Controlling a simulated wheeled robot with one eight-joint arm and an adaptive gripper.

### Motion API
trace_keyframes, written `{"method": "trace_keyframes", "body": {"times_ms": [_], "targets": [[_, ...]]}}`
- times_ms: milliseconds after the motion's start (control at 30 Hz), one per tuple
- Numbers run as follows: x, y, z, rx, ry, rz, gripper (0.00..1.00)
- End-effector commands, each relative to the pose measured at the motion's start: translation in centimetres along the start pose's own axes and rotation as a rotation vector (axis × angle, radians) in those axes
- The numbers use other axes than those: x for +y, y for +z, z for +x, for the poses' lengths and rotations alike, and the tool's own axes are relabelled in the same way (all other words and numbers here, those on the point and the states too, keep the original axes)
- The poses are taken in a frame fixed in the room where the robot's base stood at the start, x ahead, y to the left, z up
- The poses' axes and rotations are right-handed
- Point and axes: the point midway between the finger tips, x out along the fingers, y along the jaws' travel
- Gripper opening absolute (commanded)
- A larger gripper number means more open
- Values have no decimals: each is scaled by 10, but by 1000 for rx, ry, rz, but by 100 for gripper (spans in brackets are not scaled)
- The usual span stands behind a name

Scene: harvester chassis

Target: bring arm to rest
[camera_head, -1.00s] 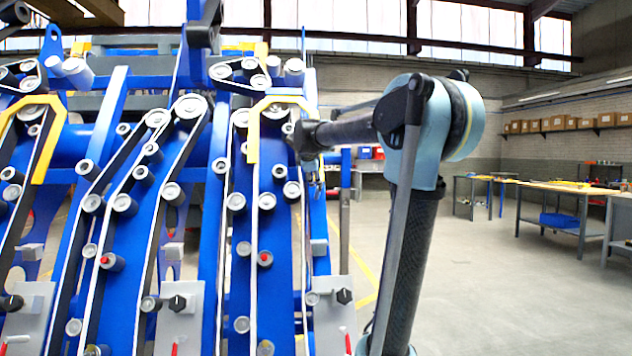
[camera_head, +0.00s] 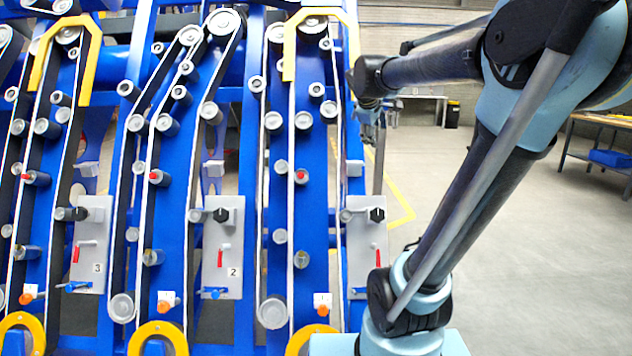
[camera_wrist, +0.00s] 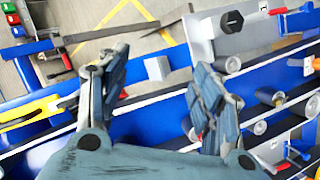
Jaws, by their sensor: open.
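My gripper (camera_wrist: 160,95) shows in the wrist view with its two fingers spread wide and nothing between them. Behind the fingers are the blue frame and belts of the harvester chassis. In the head view my arm (camera_head: 470,215) rises from its base at the lower right, bends at a large pale-blue joint at the upper right, and reaches left toward the chassis. Its wrist end is by the right side of the chassis (camera_head: 252,165). The gripper fingers are hard to make out there. I cannot tell whether the arm touches the chassis.
Grey panels with black knobs and red levers, such as panel 2 (camera_head: 222,245), line the chassis front. Yellow brackets (camera_head: 322,20) and rollers stick out above. A workbench (camera_head: 600,150) stands far right. The floor (camera_head: 540,250) right of my arm is clear.

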Motion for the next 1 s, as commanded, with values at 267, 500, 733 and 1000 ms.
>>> {"method": "trace_keyframes", "body": {"times_ms": [267,500,733,1000], "targets": [[-133,97,3,-108,-200,349,60],[-257,161,2,-218,-371,633,60],[-352,198,1,-312,-500,834,60],[-386,210,-1,-351,-549,905,60]]}}
